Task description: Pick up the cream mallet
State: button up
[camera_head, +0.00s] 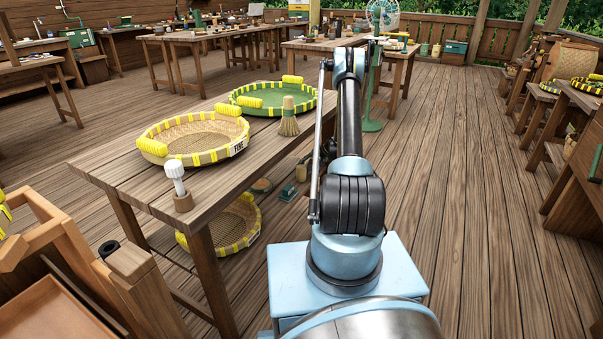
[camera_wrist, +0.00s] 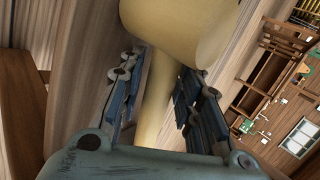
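The cream mallet (camera_wrist: 185,28) fills the upper middle of the wrist view, with its thick round head beyond my fingertips. Its handle (camera_wrist: 153,112) runs down between the two fingers of my gripper (camera_wrist: 160,85). The palm end of the handle is hidden by the gripper body. In the head view my arm reaches away from me, and neither my gripper nor this mallet can be made out.
A wooden table (camera_head: 120,180) to my left holds a yellow-rimmed pan (camera_head: 160,149), a green pan (camera_head: 258,114), a brush (camera_head: 288,118) and a white-topped tool (camera_head: 175,172). A green fan stand (camera_head: 371,126) is beyond my arm. The floor (camera_head: 465,200) at right is open.

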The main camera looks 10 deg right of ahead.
grip_shut()
jog(key=shift+a, duration=0.1)
